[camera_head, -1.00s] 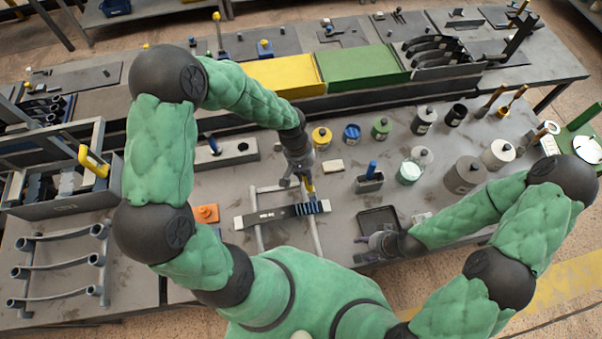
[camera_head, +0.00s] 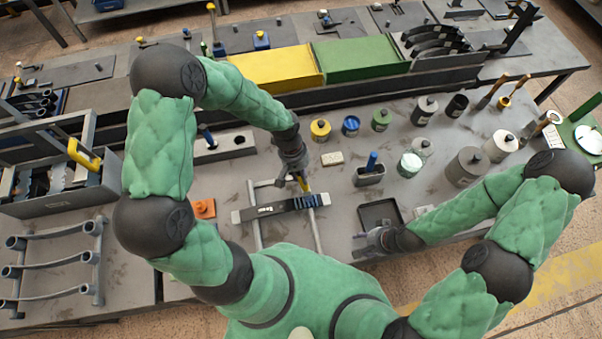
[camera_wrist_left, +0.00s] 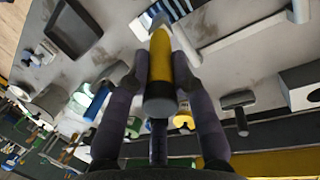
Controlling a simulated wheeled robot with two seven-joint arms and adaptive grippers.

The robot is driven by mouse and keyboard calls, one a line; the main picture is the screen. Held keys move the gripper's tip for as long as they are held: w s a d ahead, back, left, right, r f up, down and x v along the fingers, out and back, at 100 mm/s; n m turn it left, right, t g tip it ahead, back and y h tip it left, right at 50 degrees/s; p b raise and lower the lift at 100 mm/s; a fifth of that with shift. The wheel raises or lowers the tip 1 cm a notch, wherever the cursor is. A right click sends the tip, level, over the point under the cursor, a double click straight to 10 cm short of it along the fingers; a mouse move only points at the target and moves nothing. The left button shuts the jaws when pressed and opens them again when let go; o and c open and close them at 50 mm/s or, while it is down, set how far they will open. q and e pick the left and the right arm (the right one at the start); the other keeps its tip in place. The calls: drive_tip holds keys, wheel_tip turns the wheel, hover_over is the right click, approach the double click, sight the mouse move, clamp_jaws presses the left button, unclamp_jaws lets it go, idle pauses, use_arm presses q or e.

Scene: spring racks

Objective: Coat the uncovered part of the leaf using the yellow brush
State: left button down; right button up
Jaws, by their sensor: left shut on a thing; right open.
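My left gripper (camera_head: 301,182) is shut on the yellow brush (camera_wrist_left: 161,65), which points down at the leaf. The leaf (camera_head: 270,210) is a long dark strip with light ends lying across two grey rails. Its right part shows blue near the brush; the exact coated area is too small to tell. In the left wrist view the brush tip lies over the blue and white end of the leaf (camera_wrist_left: 160,14); I cannot tell whether it touches. My right gripper (camera_head: 366,241) is open and empty beside the dark tray.
The dark tray (camera_head: 381,211) lies right of the rails. A grey holder (camera_head: 369,178) with a blue-handled tool stands behind it. Several pots and jars, including a yellow-topped one (camera_head: 320,130), stand at the back right. An orange block (camera_head: 204,208) sits left of the rails.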

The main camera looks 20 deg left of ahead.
use_arm(q)
drive_tip(key=shift+a+f+b, duration=0.1)
drive_tip(key=shift+f+b, duration=0.5)
drive_tip(key=shift+f, duration=0.1)
use_arm(e)
drive_tip(key=shift+f, duration=0.6)
drive_tip(key=shift+f+b, duration=0.35)
use_arm(q)
drive_tip(key=shift+r, duration=0.1)
use_arm(e)
drive_tip(key=shift+r, duration=0.15)
drive_tip(key=shift+f+b, duration=0.3)
drive_tip(key=shift+f, duration=0.15)
drive_tip(key=shift+r, duration=0.25)
drive_tip(key=shift+f, duration=0.5)
use_arm(q)
drive_tip(key=shift+w+d+f, duration=0.15)
drive_tip(key=shift+w+d, duration=0.15)
drive_tip(key=shift+d, duration=0.25)
drive_tip(key=shift+w+d+f, duration=0.1)
drive_tip(key=shift+w+d, duration=0.2)
drive_tip(key=shift+d, duration=0.2)
use_arm(e)
drive_tip(key=shift+r, duration=0.1)
